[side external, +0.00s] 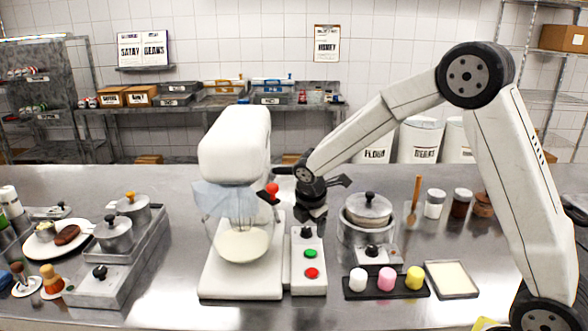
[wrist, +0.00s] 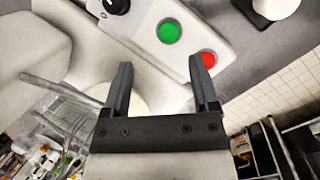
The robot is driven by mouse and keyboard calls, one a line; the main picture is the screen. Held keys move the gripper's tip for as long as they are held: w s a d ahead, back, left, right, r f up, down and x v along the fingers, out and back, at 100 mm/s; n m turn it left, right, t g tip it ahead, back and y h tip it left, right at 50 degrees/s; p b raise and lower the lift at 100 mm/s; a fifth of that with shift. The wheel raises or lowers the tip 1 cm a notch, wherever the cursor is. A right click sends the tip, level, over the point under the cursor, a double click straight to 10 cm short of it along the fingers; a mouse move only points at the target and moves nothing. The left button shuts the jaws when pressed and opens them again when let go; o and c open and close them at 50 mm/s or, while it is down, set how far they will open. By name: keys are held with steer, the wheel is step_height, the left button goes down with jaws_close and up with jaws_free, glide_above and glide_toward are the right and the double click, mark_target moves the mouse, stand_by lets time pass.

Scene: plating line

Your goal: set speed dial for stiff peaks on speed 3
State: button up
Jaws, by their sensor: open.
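The white stand mixer (side external: 235,150) stands on the steel counter, with a whisk (side external: 243,207) over a bowl (side external: 242,243) of pale cream. To its right is a light control box (side external: 308,260) with a black dial (side external: 305,232), a green button (side external: 310,254) and a red button (side external: 311,272). My gripper (side external: 312,206) is above and behind the box, close to the dial in the picture. In the wrist view my gripper (wrist: 160,65) is open and empty, with the green button (wrist: 169,31) ahead and the dial (wrist: 117,5) partly cut off at the top. The dial's speed marks are not readable.
A lidded pot (side external: 368,212) on a burner stands right of the box. A dark tray (side external: 386,287) with white, pink and yellow pieces lies in front of it. Pots on burners (side external: 113,235) stand at left. A red-knobbed lever (side external: 272,190) sticks out from the mixer.

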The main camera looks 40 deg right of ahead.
steer(key=s+a+f+m+y, duration=0.1)
steer(key=s+a+m, duration=0.4)
steer(key=s+m, duration=1.2)
steer(key=shift+s+f+t+y, duration=0.2)
steer(key=shift+s+t+y, duration=0.1)
steer(key=shift+s+y, duration=0.5)
steer(key=shift+w, duration=0.15)
steer(key=shift+w, duration=0.1)
steer(key=w+d+t, duration=0.1)
steer(key=w+d, duration=0.4)
steer(key=w, duration=0.5)
steer(key=w+d+r+t, duration=0.1)
steer(key=w+d, duration=0.5)
steer(key=w, duration=0.5)
steer(key=shift+w, duration=0.25)
